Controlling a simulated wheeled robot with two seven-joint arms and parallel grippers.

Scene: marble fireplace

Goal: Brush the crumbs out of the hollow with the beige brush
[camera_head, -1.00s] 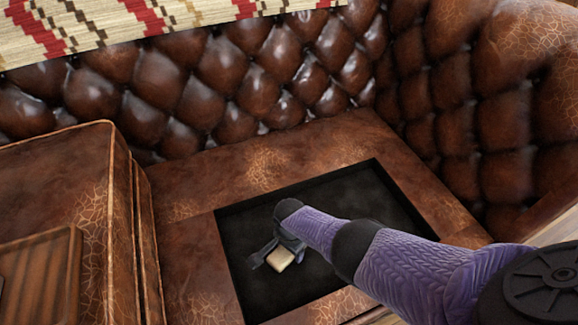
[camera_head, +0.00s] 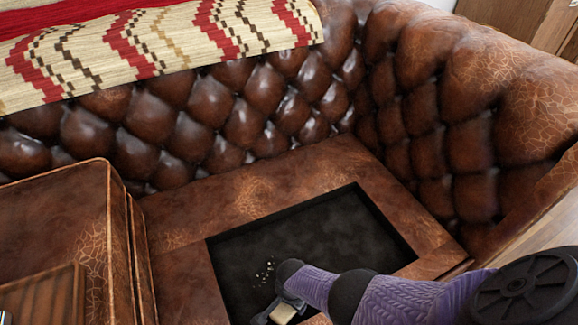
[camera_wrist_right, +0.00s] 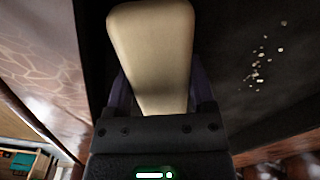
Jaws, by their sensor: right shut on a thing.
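My right gripper (camera_head: 279,311) is shut on the beige brush (camera_head: 284,313), low at the near edge of the dark hollow (camera_head: 335,240) in the leather seat. In the right wrist view the brush (camera_wrist_right: 153,55) fills the space between the fingers; its far end and bristles are not clear. The crumbs (camera_head: 265,272) are small pale bits in a loose cluster on the hollow's floor, just behind and left of the gripper. They also show in the right wrist view (camera_wrist_right: 258,66), to the right of the brush and apart from it. My left gripper is not in view.
The tufted sofa back (camera_head: 240,120) and arm (camera_head: 470,110) rise behind and right of the hollow. A raised leather cushion (camera_head: 60,220) with a wooden tray (camera_head: 45,298) stands at left. A patterned blanket (camera_head: 160,45) hangs over the back.

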